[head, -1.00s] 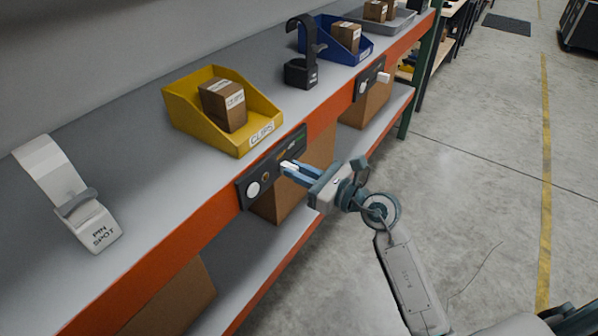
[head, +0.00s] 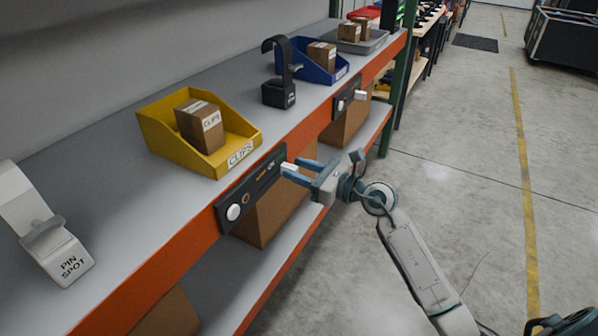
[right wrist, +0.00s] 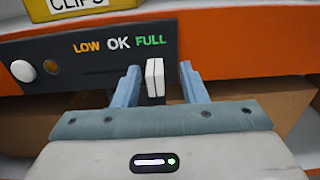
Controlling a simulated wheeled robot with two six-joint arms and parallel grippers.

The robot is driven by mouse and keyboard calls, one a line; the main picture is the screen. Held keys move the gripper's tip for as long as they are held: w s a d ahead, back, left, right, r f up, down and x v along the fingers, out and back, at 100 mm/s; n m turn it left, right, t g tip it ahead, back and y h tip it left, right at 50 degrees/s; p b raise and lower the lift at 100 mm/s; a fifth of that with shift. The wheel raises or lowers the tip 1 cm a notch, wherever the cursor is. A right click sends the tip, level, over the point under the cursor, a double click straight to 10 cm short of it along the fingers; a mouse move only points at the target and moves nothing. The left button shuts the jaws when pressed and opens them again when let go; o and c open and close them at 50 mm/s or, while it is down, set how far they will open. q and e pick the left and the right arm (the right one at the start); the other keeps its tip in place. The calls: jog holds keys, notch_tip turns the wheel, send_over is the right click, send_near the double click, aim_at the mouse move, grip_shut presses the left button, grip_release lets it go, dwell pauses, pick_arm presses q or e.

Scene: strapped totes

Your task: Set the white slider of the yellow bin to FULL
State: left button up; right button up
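The yellow bin (head: 165,142) stands on the shelf with a brown box labelled CLIPS in it; its label edge also shows in the right wrist view (right wrist: 110,6). Below it, the dark panel (head: 257,185) on the orange shelf edge carries LOW, OK and FULL. In the right wrist view the white slider (right wrist: 154,78) sits just below the word FULL, at the right part of the slot. My right gripper (right wrist: 160,85) is open, with one finger on each side of the slider and gaps visible. It also shows in the head view (head: 292,170). My left gripper is out of view.
A round white knob (head: 233,212) is at the panel's left end. A blue bin (head: 319,72) with its own panel (head: 346,95) is farther along. A black stand (head: 278,93) and a white PIN SPOT holder (head: 68,262) are on the shelf.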

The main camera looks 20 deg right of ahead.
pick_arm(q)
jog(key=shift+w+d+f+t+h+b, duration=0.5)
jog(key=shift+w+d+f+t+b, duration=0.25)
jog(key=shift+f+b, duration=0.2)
pick_arm(e)
jog(key=v, duration=1)
jog(key=shift+s+d, duration=0.3)
